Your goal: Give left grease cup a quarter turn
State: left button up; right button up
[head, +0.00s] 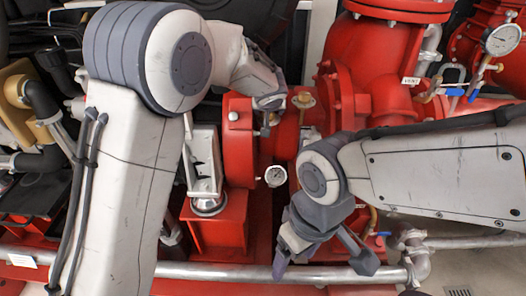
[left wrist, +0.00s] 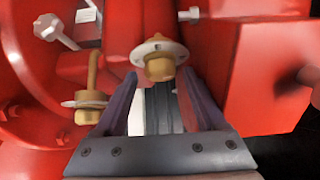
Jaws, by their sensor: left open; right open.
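A brass grease cup (left wrist: 160,66) with a pale round flange shows in the left wrist view, just beyond and between the tips of my left gripper (left wrist: 158,84). The fingers stand apart on either side of it, and I cannot tell whether they touch it. A second brass fitting (left wrist: 87,104) with a similar flange and a stem is left of the fingers. In the head view my left gripper (head: 270,101) is at the red pump housing, mostly hidden by its own wrist. A brass fitting (head: 303,100) shows right of it. My right gripper (head: 322,266) is open and empty, low in the middle.
Red pump casings (head: 375,55) and pipes fill the back. A pressure gauge (head: 276,176) is below the left gripper, and another gauge (head: 502,40) is at upper right. A grey pipe (head: 215,271) runs across the front. Blue-handled valves (head: 474,88) are at right.

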pick_arm(q)
jog(key=shift+a, duration=0.1)
